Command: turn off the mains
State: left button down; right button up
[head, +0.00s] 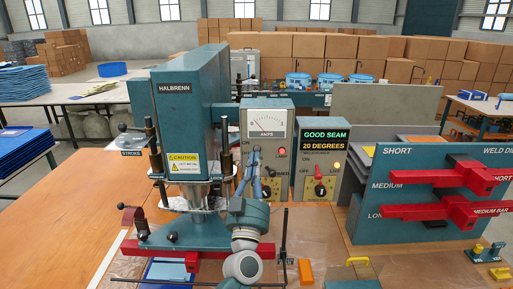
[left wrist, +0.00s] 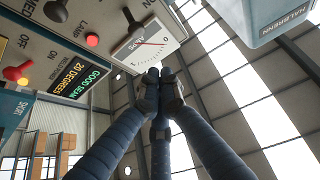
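My left gripper (head: 256,153) points up in front of the meter box. In the left wrist view its fingertips (left wrist: 160,75) are together with nothing between them. The right gripper is not in view.
The tall HALBRENN press (head: 185,120) stands close to the left. A rack with red bars (head: 440,195) is at the right. An orange block (head: 305,272) and a blue sheet (head: 168,272) lie in front. The left of the wooden bench (head: 65,225) is clear.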

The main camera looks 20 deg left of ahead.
pick_arm(q)
notch_tip(320, 180, up, 5)
jog(key=b, duration=0.2)
send_over(257, 149)
jog(key=shift+s+d+f, duration=0.15)
jog(key=shift+d, duration=0.1)
jog(key=f+b, duration=0.3)
jog(key=shift+s, duration=0.3)
jog(key=shift+s+a+f+b, duration=0.15)
jog(key=shift+s+f+b, duration=0.1)
jog(key=shift+f+b, duration=0.25)
jog(key=shift+r, duration=0.1)
